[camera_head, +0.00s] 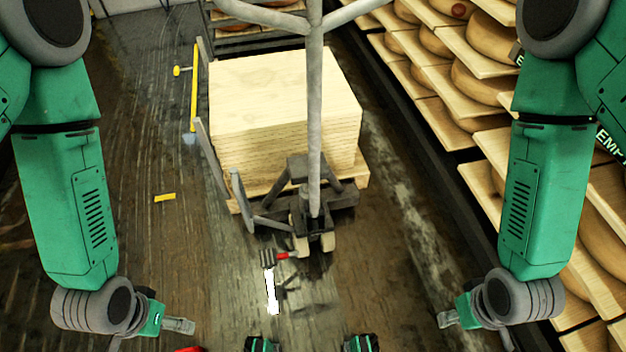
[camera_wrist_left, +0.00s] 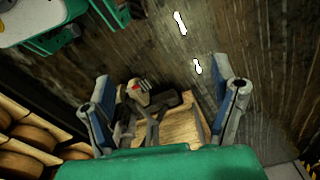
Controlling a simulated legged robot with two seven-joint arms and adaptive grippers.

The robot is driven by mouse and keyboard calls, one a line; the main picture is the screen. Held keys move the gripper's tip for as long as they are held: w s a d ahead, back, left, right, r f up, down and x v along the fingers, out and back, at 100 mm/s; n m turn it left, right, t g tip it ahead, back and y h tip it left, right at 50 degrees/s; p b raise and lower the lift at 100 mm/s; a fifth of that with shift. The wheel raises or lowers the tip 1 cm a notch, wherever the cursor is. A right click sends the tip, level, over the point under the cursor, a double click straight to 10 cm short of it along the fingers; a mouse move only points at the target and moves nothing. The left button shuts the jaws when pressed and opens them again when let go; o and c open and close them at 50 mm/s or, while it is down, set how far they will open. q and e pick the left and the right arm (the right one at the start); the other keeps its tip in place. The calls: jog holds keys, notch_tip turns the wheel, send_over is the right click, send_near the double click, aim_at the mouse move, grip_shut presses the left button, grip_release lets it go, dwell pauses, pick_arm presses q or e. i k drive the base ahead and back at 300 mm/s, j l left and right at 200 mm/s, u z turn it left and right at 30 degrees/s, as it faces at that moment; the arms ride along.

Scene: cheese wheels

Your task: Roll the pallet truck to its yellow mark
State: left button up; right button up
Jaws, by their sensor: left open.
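The pallet truck (camera_head: 315,215) stands ahead of me in the head view, its grey handle pole (camera_head: 315,110) rising to a forked bar at the top edge. A pallet stacked with pale boards (camera_head: 280,95) sits on it. A short yellow mark (camera_head: 165,197) lies on the floor to the left of the truck. My left gripper (camera_head: 180,325) is low at the left, apart from the truck. In the left wrist view its fingers (camera_wrist_left: 164,112) are spread and empty, with the truck (camera_wrist_left: 140,95) beyond them. My right gripper (camera_head: 447,319) is low at the right; its jaw gap is not visible.
Shelves of cheese wheels (camera_head: 480,85) line the right side, close to the truck. The wooden floor (camera_head: 130,140) to the left is mostly open.

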aim_at(321, 229)
jog(key=z, duration=2.2)
jog(key=u, duration=2.2)
jog(key=l+u, duration=0.25)
jog(key=k+l+u, duration=0.2)
jog(key=l, duration=0.2)
jog(key=i+l, duration=0.05)
